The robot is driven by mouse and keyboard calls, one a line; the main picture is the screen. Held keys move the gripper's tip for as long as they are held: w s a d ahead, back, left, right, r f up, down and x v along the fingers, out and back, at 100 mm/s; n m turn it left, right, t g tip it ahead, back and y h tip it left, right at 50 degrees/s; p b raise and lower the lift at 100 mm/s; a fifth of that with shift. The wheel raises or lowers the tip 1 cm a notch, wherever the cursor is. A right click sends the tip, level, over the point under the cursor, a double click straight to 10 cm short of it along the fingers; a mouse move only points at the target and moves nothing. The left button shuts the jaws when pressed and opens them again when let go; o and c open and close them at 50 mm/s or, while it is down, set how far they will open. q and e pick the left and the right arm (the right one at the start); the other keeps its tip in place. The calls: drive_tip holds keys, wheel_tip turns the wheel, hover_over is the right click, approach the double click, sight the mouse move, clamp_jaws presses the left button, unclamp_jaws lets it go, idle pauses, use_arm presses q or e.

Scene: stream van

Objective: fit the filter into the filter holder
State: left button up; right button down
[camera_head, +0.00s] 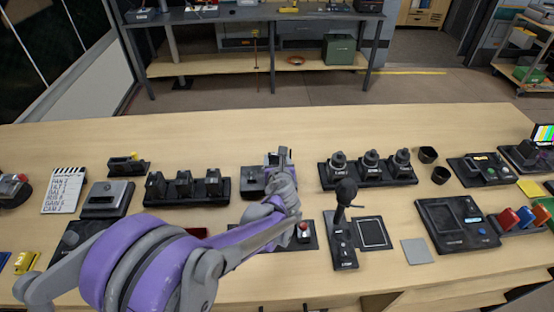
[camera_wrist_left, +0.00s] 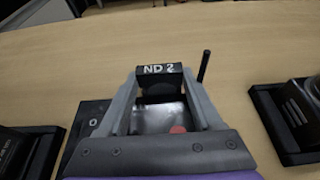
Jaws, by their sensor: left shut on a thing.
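The filter (camera_wrist_left: 158,70), a small black frame with a white "ND 2" label on its upper edge, is between the fingertips of my left gripper (camera_wrist_left: 160,88) in the left wrist view. The gripper is shut on it. In the head view my left gripper (camera_head: 282,160) is over the middle of the table, above and beside a dark block-like unit (camera_head: 253,183) that looks like the filter holder. Its dark base (camera_wrist_left: 88,125) and a thin black rod (camera_wrist_left: 204,66) show around the fingers. My arm hides part of it; I cannot tell whether the filter touches it.
A black rack (camera_head: 216,190) with three upright blocks stands to the left. A tray (camera_head: 366,175) with three lens-like cylinders stands to the right. The table (camera_head: 225,135) is clear behind the gripper.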

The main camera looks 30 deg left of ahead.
use_arm(q)
drive_tip(key=shift+f, duration=0.2)
drive_tip(key=o, duration=1.4)
drive_tip(key=shift+c, duration=0.2)
drive_tip(key=shift+r, duration=0.2)
